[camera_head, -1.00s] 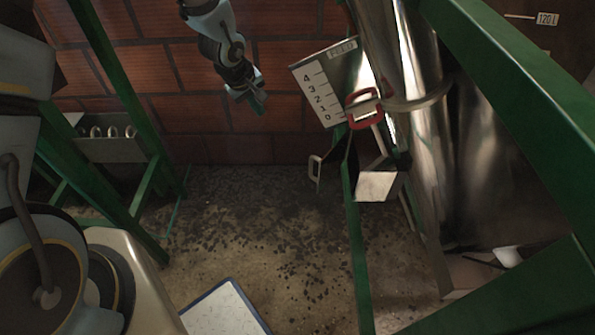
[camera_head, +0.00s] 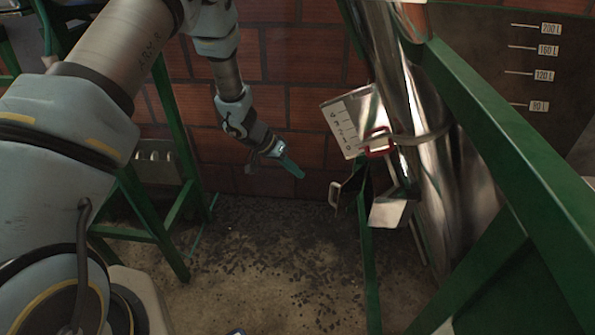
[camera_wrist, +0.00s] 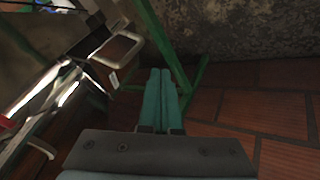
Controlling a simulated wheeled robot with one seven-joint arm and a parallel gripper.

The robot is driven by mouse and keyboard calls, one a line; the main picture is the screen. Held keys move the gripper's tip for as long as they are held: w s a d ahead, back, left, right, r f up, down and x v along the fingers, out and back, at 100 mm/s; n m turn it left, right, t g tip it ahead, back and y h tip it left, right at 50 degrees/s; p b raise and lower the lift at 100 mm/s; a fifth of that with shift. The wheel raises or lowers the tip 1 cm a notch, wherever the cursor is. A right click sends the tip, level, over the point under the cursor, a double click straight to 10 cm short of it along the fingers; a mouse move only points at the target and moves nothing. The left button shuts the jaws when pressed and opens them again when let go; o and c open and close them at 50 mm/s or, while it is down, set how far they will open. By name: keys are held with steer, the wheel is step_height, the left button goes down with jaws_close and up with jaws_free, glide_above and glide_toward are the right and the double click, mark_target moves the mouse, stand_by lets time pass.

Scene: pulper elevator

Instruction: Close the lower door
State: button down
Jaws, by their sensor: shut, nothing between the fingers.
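The lower door is a metal flap (camera_head: 349,183) with a pale loop handle (camera_head: 334,194). It stands swung out, open, beside a metal chute (camera_head: 390,211) at the foot of the shiny machine. My gripper (camera_head: 301,174) is shut and empty, its teal fingers pointing down and right. It is in the air to the left of the handle, apart from it. In the wrist view the shut fingertips (camera_wrist: 161,72) show in the middle, and the loop handle (camera_wrist: 118,49) is to their upper left.
Above the door are a numbered scale plate (camera_head: 345,122) and a red-framed handle (camera_head: 377,141). A brick wall (camera_head: 300,95) is behind my arm. The floor (camera_head: 280,265) left of the post is open.

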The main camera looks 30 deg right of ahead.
mark_target(346, 186)
steer(key=s+d+f+p, duration=0.1)
steer(key=s+d+f, duration=0.4)
steer(key=shift+d+f, duration=0.2)
steer(key=shift+d, duration=0.05)
steer(key=shift+s, duration=0.1)
stand_by(0.3)
